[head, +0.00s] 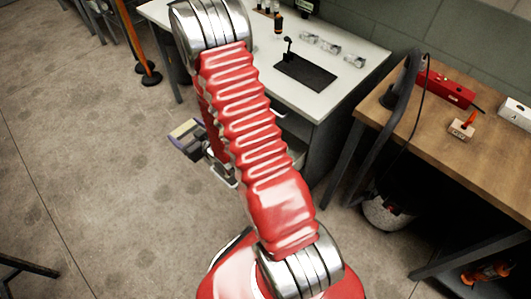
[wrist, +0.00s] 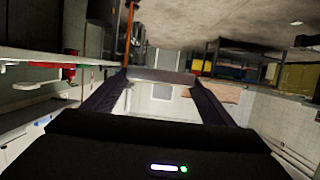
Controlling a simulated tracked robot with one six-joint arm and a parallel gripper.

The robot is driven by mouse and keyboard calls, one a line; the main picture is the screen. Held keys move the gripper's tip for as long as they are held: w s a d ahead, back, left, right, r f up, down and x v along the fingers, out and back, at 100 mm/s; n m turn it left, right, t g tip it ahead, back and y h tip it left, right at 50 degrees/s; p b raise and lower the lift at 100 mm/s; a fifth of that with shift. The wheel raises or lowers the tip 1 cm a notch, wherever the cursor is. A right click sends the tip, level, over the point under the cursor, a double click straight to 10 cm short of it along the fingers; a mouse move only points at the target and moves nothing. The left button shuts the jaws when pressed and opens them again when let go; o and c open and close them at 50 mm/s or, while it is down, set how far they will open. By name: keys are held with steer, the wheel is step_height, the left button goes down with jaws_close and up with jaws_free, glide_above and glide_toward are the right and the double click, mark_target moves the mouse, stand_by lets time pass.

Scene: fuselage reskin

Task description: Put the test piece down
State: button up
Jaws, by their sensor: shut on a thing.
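My gripper (wrist: 159,84) is shut on the test piece (wrist: 160,75), which shows in the wrist view as a flat greyish strip spanning between the two dark fingertips. In the head view my gripper (head: 188,143) hangs beside the white table, left of my red arm, and is partly hidden by it. A small pale yellowish and grey end shows there; I cannot tell which part is the test piece. It is held in the air, clear of the table. The white table (head: 338,52) carries a black mat (head: 305,72).
Several small clear parts (head: 330,46) lie behind the mat. A wooden bench (head: 490,150) at the right holds a red box (head: 446,88) and a white box (head: 515,113). A vacuum cleaner (head: 390,212) stands beneath it. An orange post (head: 135,38) stands at the left. Open floor lies left.

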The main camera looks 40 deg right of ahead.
steer(key=s+d+f, duration=0.6)
steer(key=d+f, duration=0.3)
steer(key=d, duration=0.1)
steer(key=s+d+f, duration=0.6)
steer(key=d+f, duration=0.3)
steer(key=d, duration=0.2)
steer(key=shift+s, duration=0.1)
steer(key=shift+f, duration=2.9)
steer(key=shift+f, duration=0.1)
steer(key=shift+f, duration=1.95)
steer(key=shift+a+f, duration=0.1)
steer(key=shift+f, duration=0.55)
